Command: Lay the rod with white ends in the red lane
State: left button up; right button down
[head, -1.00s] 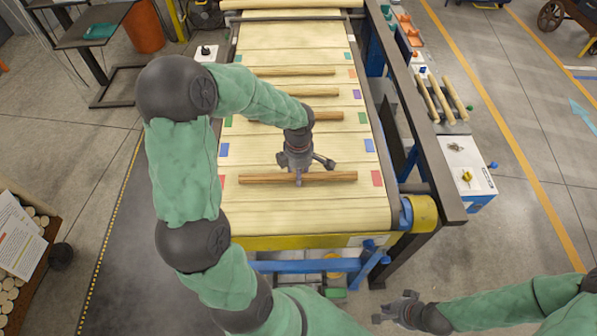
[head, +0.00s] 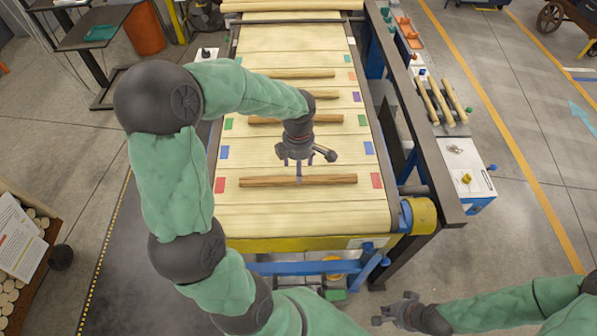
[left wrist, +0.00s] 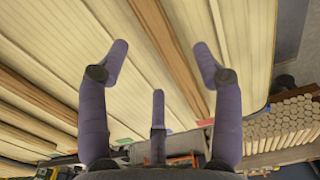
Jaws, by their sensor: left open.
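A brown rod (head: 325,180) lies crosswise on the slatted belt between the two red marks (head: 376,180), in the red lane. Whether its ends are white is too small to tell. My left gripper (head: 298,172) is above this rod. In the left wrist view its fingers (left wrist: 160,70) are spread wide and empty, with the rod (left wrist: 170,45) beyond them. Three more rods lie on the belt farther up: one by the green marks (head: 335,117), one above it (head: 325,95), one higher (head: 290,73). My right gripper (head: 393,311) is open and empty, off the belt's near right corner.
The blue-marked lane (head: 369,147) beside the red lane is bare. A dark frame rail (head: 420,130) runs along the belt's right side. Beyond it, several pale rods (head: 440,98) lie on a side stand. A stack of pale rods (head: 12,290) stands at the left.

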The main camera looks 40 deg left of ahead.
pick_arm(q)
notch_tip(320, 180, up, 7)
jog(key=shift+p, duration=0.3)
dwell(0.5)
